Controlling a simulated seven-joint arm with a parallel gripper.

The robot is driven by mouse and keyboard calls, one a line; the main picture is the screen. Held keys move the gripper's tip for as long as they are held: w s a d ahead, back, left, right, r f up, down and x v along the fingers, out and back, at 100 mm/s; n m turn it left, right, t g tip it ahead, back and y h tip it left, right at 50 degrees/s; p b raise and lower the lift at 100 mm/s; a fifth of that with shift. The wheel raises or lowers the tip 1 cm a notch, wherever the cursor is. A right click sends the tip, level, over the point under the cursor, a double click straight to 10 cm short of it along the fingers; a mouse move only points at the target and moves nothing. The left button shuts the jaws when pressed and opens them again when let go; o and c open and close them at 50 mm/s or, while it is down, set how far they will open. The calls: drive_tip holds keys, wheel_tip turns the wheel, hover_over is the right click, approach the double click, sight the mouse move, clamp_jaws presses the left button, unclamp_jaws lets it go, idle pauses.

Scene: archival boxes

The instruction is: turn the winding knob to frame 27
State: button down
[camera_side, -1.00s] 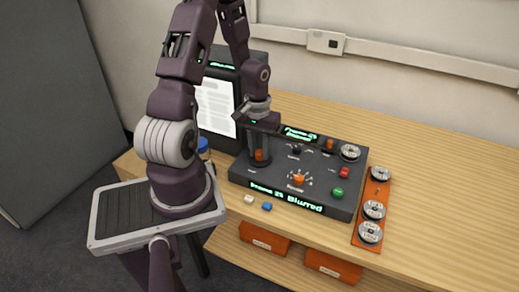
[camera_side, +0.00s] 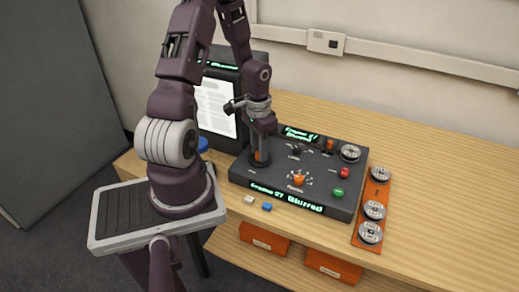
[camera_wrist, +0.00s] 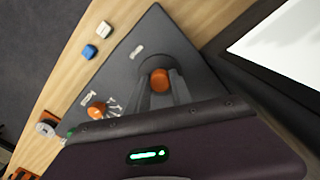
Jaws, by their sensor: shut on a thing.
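The dark control console (camera_side: 333,207) stands on the wooden bench, and its front display (camera_side: 286,198) reads frame 27 and "Blurred". The rear display (camera_side: 299,134) also appears to show a frame number and "Blurred". The orange winding knob (camera_wrist: 160,80) sits at the console's left end. My gripper (camera_side: 259,156) points down over this knob and is shut on it, with a finger on either side in the wrist view. In the side view the fingers hide much of the knob.
A second orange knob (camera_side: 298,179), a red button (camera_side: 344,172) and a green button (camera_side: 338,192) are on the console. An orange strip with reels (camera_side: 367,213) lies right. White (camera_side: 249,199) and blue (camera_side: 267,206) blocks lie in front. A lit screen (camera_side: 216,107) stands behind.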

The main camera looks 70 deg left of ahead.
idle(0.4)
drive_tip(key=c, duration=1.1)
unclamp_jaws()
drive_tip(key=shift+c, duration=0.2)
drive_tip(key=shift+r, duration=0.1)
wheel_tip(320, 180, up, 7)
drive_tip(key=shift+a+f, duration=0.15)
